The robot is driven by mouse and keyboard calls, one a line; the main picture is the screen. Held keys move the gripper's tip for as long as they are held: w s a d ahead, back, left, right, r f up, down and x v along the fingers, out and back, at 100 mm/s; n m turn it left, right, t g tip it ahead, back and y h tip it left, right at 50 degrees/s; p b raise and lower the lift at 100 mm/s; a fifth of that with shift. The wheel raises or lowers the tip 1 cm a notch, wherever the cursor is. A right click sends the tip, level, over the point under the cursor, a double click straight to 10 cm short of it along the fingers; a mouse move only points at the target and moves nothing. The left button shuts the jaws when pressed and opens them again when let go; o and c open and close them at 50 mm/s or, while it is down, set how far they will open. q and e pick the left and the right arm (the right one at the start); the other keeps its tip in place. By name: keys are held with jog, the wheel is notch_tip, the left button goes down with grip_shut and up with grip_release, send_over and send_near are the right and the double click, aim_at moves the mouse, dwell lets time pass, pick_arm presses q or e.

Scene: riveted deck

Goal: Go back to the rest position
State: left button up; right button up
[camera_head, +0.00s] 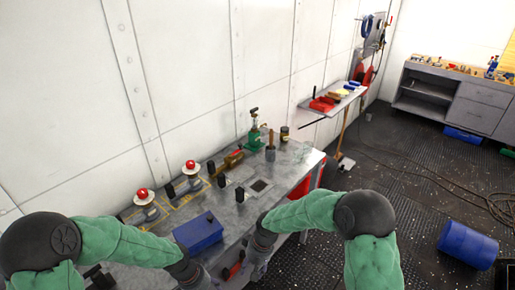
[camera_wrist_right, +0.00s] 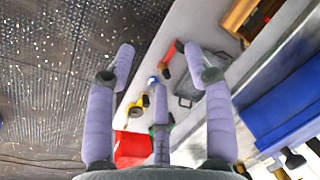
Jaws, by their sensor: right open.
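My right gripper (camera_head: 240,270) is low in the head view, in front of the near edge of the grey workbench (camera_head: 232,200). In the right wrist view my right gripper (camera_wrist_right: 160,55) has its fingers spread wide with nothing held between them. Beyond the fingers lie the bench edge and the dark floor. My left gripper (camera_head: 197,281) is at the bottom edge of the head view, left of the right one. It is mostly cut off, so its fingers do not show clearly.
A blue box (camera_head: 199,232) stands on the bench close to both grippers. Two red-topped fittings (camera_head: 143,196) and a green hand pump (camera_head: 256,137) stand further back. A wall shelf (camera_head: 330,100) holds tools. A blue barrel (camera_head: 467,245) lies on the floor at right.

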pick_arm(q)
jog(key=s+d+f+n, duration=0.3)
jog(key=s+f+n, duration=0.1)
jog(key=f, duration=0.3)
jog(key=s+d+f+n+h, duration=0.1)
jog(key=s+d+f+n, duration=0.2)
jog(key=s+f, duration=0.3)
notch_tip(320, 180, down, 3)
jog(key=shift+r+n+t+b, duration=0.2)
jog(key=shift+n+t+b, duration=0.15)
jog(key=shift+n, duration=0.35)
pick_arm(e)
jog(key=s+d+f+m, duration=0.3)
jog(key=s+d+f, duration=0.2)
jog(key=s, duration=0.5)
jog(key=s+d+f+m+t+y, duration=0.1)
jog(key=s+d+f+m, duration=0.2)
jog(key=s+d+f, duration=0.3)
jog(key=s+f, duration=0.4)
jog(key=shift+d+f+m, duration=0.15)
jog(key=shift+d+m, duration=0.05)
jog(key=shift+m, duration=0.2)
pick_arm(q)
jog(key=shift+s, duration=0.1)
